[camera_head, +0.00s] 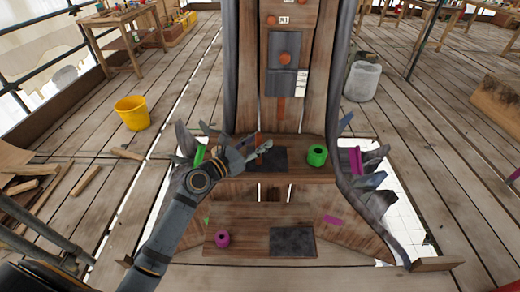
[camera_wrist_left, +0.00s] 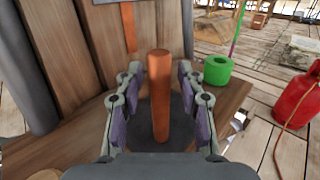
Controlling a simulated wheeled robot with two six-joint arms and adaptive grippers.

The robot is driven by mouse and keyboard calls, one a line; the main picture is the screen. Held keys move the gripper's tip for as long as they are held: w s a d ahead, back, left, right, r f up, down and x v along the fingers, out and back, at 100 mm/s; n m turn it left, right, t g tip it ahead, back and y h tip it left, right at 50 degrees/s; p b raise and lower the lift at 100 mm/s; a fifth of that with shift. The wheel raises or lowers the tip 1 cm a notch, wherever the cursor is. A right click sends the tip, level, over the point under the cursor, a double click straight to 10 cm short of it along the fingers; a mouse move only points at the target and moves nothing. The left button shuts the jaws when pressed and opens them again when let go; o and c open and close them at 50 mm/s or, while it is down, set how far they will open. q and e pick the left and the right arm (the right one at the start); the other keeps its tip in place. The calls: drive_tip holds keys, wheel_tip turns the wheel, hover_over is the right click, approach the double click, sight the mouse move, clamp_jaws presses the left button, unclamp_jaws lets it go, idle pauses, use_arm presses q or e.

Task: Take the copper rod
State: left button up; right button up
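The copper rod (camera_wrist_left: 160,95) stands upright on a dark square pad (camera_wrist_left: 180,132) in the left wrist view. My left gripper (camera_wrist_left: 160,105) is open, with one finger on each side of the rod and a visible gap on both sides. In the head view the gripper (camera_head: 252,152) is over the wooden shelf, and the rod (camera_head: 259,140) shows only partly behind the fingers. My right gripper is not in view.
A green hollow cylinder (camera_head: 317,155) stands on the shelf right of the pad. A magenta one (camera_head: 222,239) and another dark pad (camera_head: 292,242) are on the lower step. A tall wooden back panel (camera_head: 245,75) rises behind. A yellow bucket (camera_head: 132,112) stands left.

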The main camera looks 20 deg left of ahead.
sight(259, 134)
use_arm(q)
drive_tip(key=shift+w+d, duration=0.1)
drive_tip(key=shift+c, duration=1.2)
clamp_jaws()
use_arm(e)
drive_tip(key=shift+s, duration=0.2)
use_arm(q)
drive_tip(key=shift+r+p, duration=0.3)
drive_tip(key=shift+r, duration=0.2)
wheel_tip(259, 134, up, 3)
drive_tip(key=shift+r+p, duration=0.1)
drive_tip(key=shift+p, duration=0.8)
drive_tip(key=s+r+p, duration=0.9)
drive_tip(key=s, duration=0.5)
drive_tip(key=shift+d+p, duration=0.3)
drive_tip(key=shift+d, duration=0.1)
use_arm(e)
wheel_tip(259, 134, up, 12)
